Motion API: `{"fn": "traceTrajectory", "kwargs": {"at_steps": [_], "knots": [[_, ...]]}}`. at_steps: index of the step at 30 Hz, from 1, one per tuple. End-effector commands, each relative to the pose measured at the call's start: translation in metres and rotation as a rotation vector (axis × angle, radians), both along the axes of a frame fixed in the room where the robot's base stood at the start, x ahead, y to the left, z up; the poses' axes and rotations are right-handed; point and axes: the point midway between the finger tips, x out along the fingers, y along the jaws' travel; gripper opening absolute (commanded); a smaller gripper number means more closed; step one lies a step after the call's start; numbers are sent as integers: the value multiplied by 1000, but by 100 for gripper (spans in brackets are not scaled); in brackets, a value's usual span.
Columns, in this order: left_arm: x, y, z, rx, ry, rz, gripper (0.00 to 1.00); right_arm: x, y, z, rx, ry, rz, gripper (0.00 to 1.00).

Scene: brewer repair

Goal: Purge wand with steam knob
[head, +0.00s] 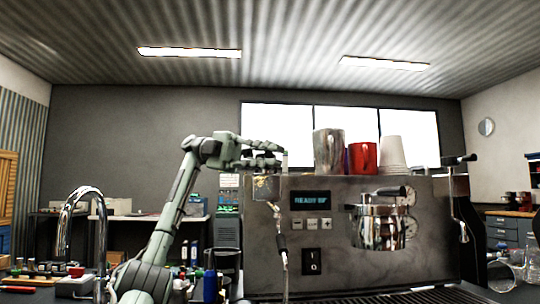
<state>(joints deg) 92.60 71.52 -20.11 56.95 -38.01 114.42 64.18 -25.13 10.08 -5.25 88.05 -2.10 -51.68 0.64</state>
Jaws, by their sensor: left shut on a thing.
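The espresso machine (340,262) fills the right half of the head view, its small display reading "READY" and a further part I cannot read clearly. My left gripper (279,158) is at the machine's upper left front corner, shut on what appears to be the steam knob, which the fingers mostly hide. Below it a thin metal steam wand (280,235) hangs down the front. A second wand (460,215) hangs on the right side, below a black-ended lever (460,160). No steam is visible. My right gripper is not in view.
Cups stand on the machine top: a metal cup (328,152), a red mug (363,158) and white stacked cups (392,153). A curved faucet (100,235) stands left; bottles (209,284) and tools crowd the lower left.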

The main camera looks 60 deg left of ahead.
Motion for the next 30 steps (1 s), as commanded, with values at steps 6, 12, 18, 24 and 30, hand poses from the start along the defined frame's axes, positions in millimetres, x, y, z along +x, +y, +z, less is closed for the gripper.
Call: {"fn": "traceTrajectory", "kwargs": {"at_steps": [6, 12, 18, 24, 30], "knots": [[0, 0, 1, -4, -2, -1, 19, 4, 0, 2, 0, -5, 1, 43], [0, 0, 1, -2, -1, -1, 33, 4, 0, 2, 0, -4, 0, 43], [0, 0, 0, -1, 0, -1, 33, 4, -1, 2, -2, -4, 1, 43], [0, 0, 0, -1, 0, -1, 33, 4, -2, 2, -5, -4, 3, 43], [0, 0, 0, -1, 0, -1, 33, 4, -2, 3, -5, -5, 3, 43]]}}
